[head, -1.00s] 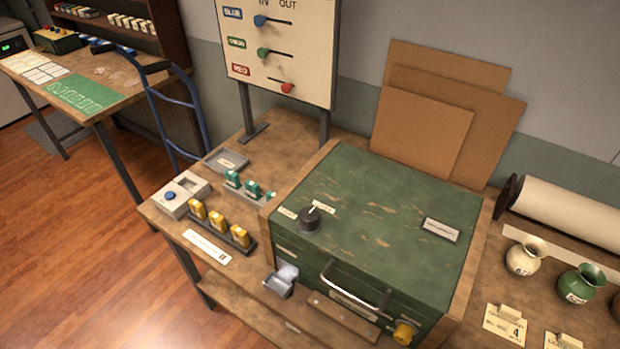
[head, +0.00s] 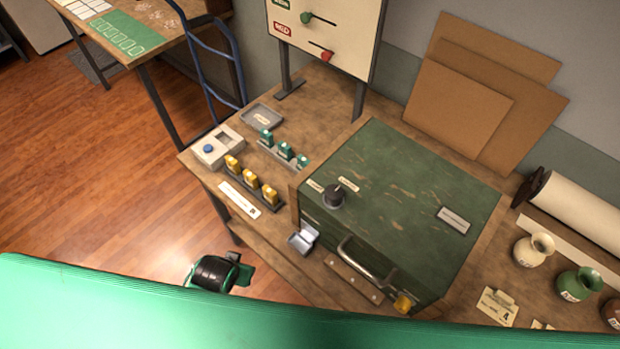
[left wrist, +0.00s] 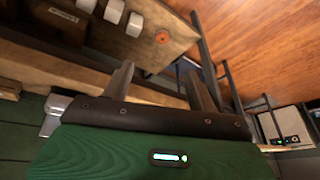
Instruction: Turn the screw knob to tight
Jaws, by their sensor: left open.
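A black round knob (head: 333,196) stands on the green box top (head: 410,190), near its left front corner. A small pale mark shows on the knob's back side. Two small pale labels (head: 348,184) lie behind it, too small to read. A yellow knob (head: 403,303) sits on the box's front at the lower right. My left gripper (left wrist: 163,72) is open and empty in the left wrist view, its two grey fingers apart. In the head view my green arm covers the bottom, and the left fingers cannot be made out.
Yellow blocks (head: 250,181) and green blocks (head: 284,151) stand left of the box. Vases (head: 534,249) stand to its right.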

